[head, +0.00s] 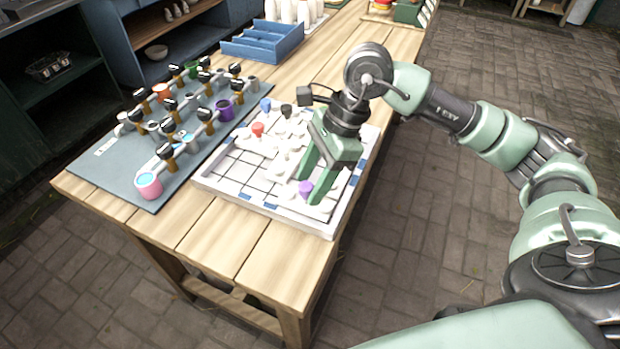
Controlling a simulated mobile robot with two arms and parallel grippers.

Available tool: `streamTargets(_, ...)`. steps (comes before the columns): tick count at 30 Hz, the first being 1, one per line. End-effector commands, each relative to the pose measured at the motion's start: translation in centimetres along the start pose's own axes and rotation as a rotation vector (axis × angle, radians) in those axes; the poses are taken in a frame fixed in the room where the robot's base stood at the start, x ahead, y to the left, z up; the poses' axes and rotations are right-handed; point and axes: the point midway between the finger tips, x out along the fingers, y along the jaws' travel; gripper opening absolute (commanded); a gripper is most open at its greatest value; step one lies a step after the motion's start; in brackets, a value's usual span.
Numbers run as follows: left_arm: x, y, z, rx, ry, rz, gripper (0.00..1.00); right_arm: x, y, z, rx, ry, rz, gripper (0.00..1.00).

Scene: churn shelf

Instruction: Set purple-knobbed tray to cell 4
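The purple knob (306,189) sits on a white piece near the front right of the white gridded board (222,172). The piece under it is partly hidden by my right gripper. My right gripper (311,190) points down over the board, its two green fingers apart with a gap between them. Its fingertips are low beside the purple knob; I cannot tell whether they touch it. A red knob (258,129), a blue knob (265,104) and a black knob (286,110) stand farther back on the board. No cell numbers are readable. My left gripper is not in view.
A grey-blue panel (110,172) with several taps and coloured cups lies left of the board. A blue divided tray (262,42) and white bottles stand behind. The wooden table (265,250) is bare in front. Dark shelves line the left.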

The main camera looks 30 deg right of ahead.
Motion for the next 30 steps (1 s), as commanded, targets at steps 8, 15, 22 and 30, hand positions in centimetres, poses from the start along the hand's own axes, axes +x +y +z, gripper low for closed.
streamTargets(8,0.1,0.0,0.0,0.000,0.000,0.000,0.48,-0.3,-0.1,0.0,0.000,-0.001,-0.001,0.48)
streamTargets(15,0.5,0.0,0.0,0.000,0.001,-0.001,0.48,-4.0,-0.1,-0.1,0.001,-0.001,-0.006,0.48)
streamTargets(22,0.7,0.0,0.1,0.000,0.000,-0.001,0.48,-7.2,0.0,-0.1,0.001,-0.001,-0.003,0.48)
streamTargets(30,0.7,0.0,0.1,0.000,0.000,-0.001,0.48,-7.9,0.1,-0.1,0.001,-0.001,-0.001,0.48)
